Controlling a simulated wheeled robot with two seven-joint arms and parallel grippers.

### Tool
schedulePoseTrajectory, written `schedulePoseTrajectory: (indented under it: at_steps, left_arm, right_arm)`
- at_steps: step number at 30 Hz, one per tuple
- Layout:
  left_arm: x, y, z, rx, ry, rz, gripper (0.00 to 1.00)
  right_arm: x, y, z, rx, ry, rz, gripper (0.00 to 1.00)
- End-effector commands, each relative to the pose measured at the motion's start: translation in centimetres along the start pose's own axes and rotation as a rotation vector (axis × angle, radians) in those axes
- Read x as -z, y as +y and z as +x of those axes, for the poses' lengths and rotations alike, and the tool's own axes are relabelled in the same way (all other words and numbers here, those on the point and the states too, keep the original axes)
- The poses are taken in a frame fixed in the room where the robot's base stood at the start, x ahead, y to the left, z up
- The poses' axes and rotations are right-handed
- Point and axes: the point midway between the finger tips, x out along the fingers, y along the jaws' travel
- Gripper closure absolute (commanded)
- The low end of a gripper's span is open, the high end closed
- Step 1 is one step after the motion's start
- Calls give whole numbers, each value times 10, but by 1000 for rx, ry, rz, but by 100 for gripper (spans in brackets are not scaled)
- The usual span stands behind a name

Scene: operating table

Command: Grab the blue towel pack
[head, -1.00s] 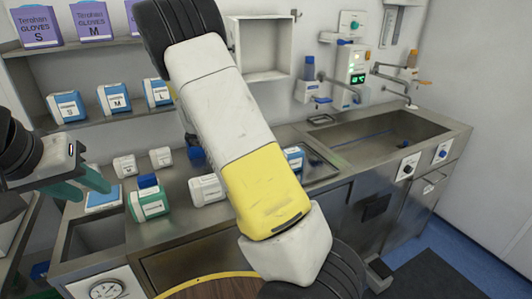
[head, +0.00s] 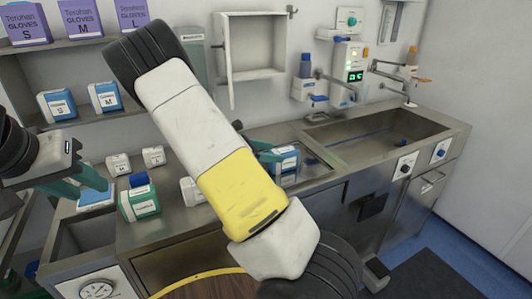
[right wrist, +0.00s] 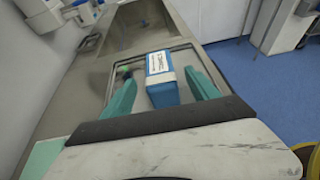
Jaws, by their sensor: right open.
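The blue towel pack (head: 286,158) is a blue box-like pack with a white printed label. It stands in a shallow metal tray on the counter, left of the sink. In the right wrist view the pack (right wrist: 163,83) sits between the two teal fingers of my right gripper (right wrist: 158,77), which is open with a gap on each side. In the head view my right gripper (head: 268,155) is mostly hidden behind my right arm, with a teal finger showing beside the pack. My left gripper (head: 76,181) appears open and empty at the left, over the counter's left end.
A green-white bottle with a blue cap (head: 139,201) and small white containers (head: 153,156) stand on the counter. The sink (head: 375,135) lies right of the tray. Shelves with glove boxes (head: 80,18) and an open wall cabinet (head: 252,45) are behind.

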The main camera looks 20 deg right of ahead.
Motion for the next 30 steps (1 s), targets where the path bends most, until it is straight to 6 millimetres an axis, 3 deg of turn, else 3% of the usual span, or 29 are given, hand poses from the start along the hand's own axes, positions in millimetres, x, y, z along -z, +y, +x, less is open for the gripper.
schedulePoseTrajectory:
  at_steps: [11,20,30]
  left_arm:
    - [0,0,0,0,0,0,64]
    - [0,0,0,0,0,0,64]
    - [0,0,0,0,0,0,64]
  right_arm:
    - [4,0,51,1,-1,-1,31]
    - [4,0,57,-1,0,0,31]
    - [4,0,56,-1,1,0,96]
